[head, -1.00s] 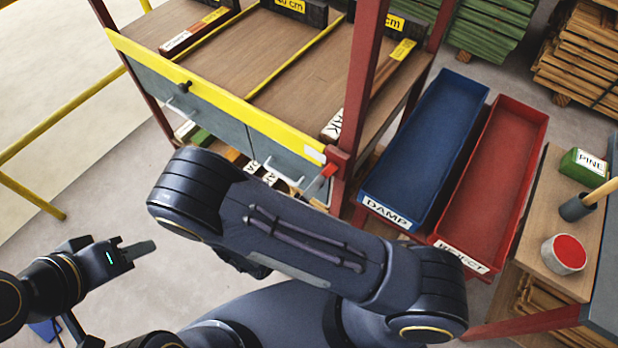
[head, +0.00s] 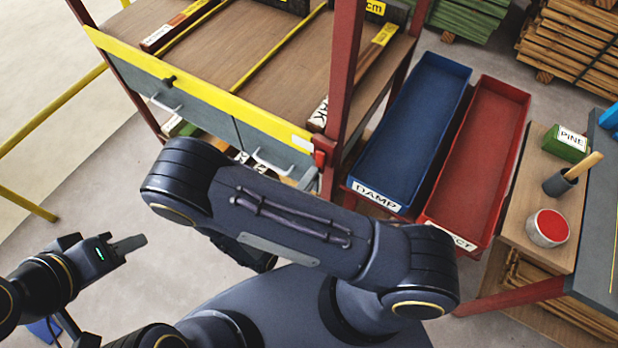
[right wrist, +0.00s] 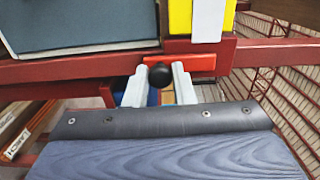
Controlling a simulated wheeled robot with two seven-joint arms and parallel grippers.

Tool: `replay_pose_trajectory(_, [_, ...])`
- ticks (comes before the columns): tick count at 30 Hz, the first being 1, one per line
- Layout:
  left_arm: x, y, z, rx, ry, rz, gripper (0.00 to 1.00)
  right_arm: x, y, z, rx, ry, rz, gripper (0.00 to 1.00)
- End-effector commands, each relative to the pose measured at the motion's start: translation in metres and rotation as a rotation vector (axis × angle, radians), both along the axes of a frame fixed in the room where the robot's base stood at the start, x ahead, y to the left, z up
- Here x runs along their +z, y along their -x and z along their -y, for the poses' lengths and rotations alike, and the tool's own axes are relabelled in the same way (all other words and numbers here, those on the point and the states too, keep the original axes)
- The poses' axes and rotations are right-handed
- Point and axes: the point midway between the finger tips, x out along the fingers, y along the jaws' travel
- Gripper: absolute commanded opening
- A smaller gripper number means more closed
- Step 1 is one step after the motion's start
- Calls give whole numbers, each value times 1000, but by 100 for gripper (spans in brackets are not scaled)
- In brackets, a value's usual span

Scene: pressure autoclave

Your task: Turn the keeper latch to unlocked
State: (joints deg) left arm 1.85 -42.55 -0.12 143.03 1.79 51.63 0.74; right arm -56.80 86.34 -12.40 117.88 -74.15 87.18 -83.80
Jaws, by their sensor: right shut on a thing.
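The keeper latch shows in the right wrist view as an orange-red bar (right wrist: 196,64) lying across the dark red frame rail, with a round black knob (right wrist: 160,75) in front of it. My right gripper (right wrist: 159,84) has its two pale fingers on either side of the knob and is shut on it.
A yellow bar (head: 200,92) runs along the front of the wooden-topped rack, above grey panels with handles. A blue DAMP bin (head: 366,190) and a red REJECT bin (head: 430,215) stand right of the post. A side table holds a red-topped can (head: 548,228).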

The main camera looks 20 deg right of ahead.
Motion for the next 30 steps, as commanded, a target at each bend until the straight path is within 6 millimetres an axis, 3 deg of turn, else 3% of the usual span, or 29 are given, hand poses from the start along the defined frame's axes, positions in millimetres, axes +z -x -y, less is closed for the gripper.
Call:
replay_pose_trajectory(4, [0,0,0,0,0,0,36,-1,0,0,0,0,-3,0])
replay_pose_trajectory(5, [0,0,0,0,0,0,36,-1,0,0,0,0,-3,24])
replay_pose_trajectory(10, [0,0,0,0,0,0,36,0,0,0,0,-1,-2,44])
replay_pose_trajectory(26, [-1,0,0,0,0,0,36,0,0,0,-1,-6,6,44])
replay_pose_trajectory(30, [-6,0,0,0,0,0,36,-1,-4,-4,0,-62,77,44])
